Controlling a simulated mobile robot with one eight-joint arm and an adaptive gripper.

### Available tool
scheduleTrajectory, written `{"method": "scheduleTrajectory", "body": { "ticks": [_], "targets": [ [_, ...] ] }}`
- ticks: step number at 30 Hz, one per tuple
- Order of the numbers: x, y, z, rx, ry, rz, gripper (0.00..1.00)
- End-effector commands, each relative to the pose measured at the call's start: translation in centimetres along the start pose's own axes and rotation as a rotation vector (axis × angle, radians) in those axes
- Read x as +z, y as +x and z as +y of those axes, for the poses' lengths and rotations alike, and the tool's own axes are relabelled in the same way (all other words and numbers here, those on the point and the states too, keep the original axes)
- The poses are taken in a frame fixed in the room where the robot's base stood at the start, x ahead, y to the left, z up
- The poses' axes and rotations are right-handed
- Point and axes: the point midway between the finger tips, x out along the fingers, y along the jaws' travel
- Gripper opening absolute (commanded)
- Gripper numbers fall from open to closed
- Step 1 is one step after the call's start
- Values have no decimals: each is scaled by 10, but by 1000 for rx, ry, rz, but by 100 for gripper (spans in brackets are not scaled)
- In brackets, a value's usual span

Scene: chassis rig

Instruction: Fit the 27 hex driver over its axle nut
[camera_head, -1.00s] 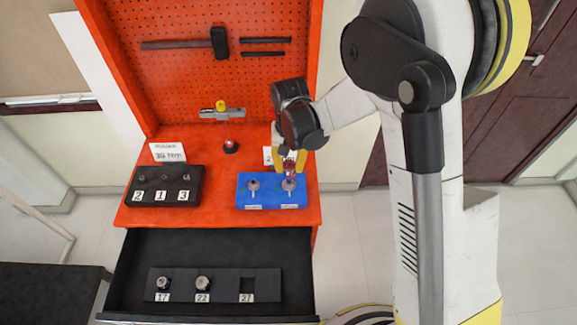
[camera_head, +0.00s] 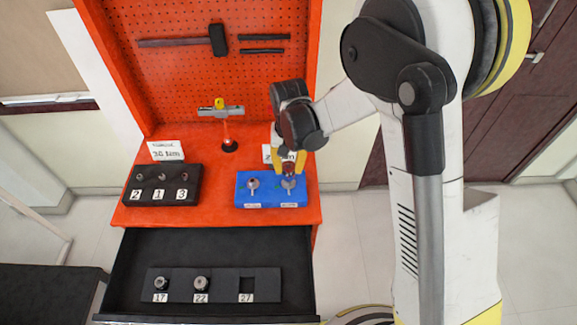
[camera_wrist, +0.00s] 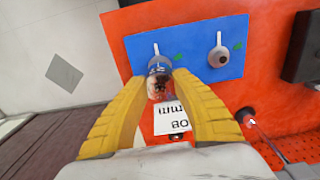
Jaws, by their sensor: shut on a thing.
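The blue block (camera_head: 271,204) lies at the right of the red bench top and carries two axle nuts. One nut (camera_head: 253,184) stands bare and shows at the right in the wrist view (camera_wrist: 218,56). My gripper (camera_head: 289,163) is above the block's right-hand nut (camera_head: 289,184), its yellow fingers shut on the hex driver (camera_wrist: 158,82), a short metal socket with a dark blue band. In the wrist view the driver's far end lines up with that nut and hides most of it. I cannot tell whether the driver sits around the nut or just above it.
The open drawer holds a black rack (camera_head: 211,284) with sockets at 17 and 22; slot 27 (camera_head: 246,285) is empty. A black block (camera_head: 161,186) marked 2, 1, 3 stands on the left. A torque tool (camera_head: 221,111) stands behind, and a white card (camera_wrist: 172,120) near my gripper.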

Motion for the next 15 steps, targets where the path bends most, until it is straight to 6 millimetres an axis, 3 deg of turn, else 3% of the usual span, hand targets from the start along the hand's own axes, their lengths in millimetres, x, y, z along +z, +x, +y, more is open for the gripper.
{"method": "scheduleTrajectory", "body": {
  "ticks": [15],
  "targets": [
    [0,19,0,0,0,0,0]
  ]
}}
